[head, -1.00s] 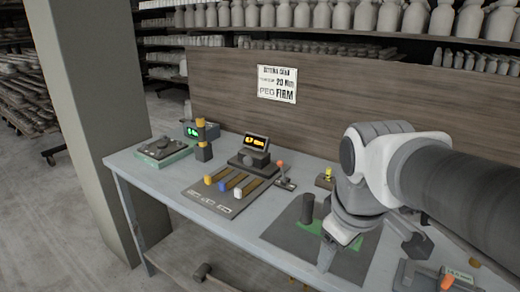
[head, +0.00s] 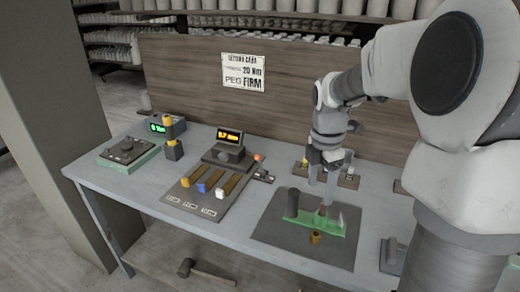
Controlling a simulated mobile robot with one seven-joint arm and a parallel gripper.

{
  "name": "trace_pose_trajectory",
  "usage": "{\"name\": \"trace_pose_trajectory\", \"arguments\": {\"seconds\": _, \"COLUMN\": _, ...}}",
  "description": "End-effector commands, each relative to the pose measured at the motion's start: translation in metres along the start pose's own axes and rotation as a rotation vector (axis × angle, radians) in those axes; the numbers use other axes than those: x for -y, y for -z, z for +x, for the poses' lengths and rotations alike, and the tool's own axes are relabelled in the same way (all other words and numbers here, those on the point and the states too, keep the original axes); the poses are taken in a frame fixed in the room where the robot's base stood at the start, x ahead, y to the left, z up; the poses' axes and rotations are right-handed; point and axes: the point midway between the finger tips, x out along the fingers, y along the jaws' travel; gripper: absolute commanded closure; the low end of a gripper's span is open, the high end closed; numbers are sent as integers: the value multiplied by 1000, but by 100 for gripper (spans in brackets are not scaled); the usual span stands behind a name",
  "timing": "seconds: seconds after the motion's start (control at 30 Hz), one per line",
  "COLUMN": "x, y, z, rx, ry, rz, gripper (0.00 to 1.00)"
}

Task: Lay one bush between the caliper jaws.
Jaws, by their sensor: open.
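My gripper (head: 322,192) is open and points down above the grey mat on the right half of the bench. Below it lies a green bar (head: 331,228) with a dark upright cylinder (head: 292,203) at its left end and a small pale pointed piece at its right. This may be the caliper; its jaws are too small to make out. A small brass-coloured piece (head: 316,237), perhaps a bush, sits in front of the green bar. A brownish piece shows on the bar just under my fingertips; I cannot tell whether they touch it.
A dark board (head: 165,197) with yellow, blue and white sliders lies left of the mat (head: 290,252). Behind it stands a device (head: 229,140) with an orange display. A small block with yellow parts is behind my gripper. A wooden panel (head: 190,75) closes the back.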

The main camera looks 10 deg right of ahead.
Motion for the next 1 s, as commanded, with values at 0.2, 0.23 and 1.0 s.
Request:
{"name": "trace_pose_trajectory", "arguments": {"seconds": 0.2, "x": -11, "y": -24, "z": 10, "rx": -42, "ry": 14, "rz": -164, "gripper": 27}}
{"name": "trace_pose_trajectory", "arguments": {"seconds": 0.23, "x": -11, "y": -25, "z": 12, "rx": -44, "ry": 14, "rz": -174, "gripper": 27}}
{"name": "trace_pose_trajectory", "arguments": {"seconds": 1.0, "x": -9, "y": -20, "z": 134, "rx": -45, "ry": 13, "rz": -185, "gripper": 27}}
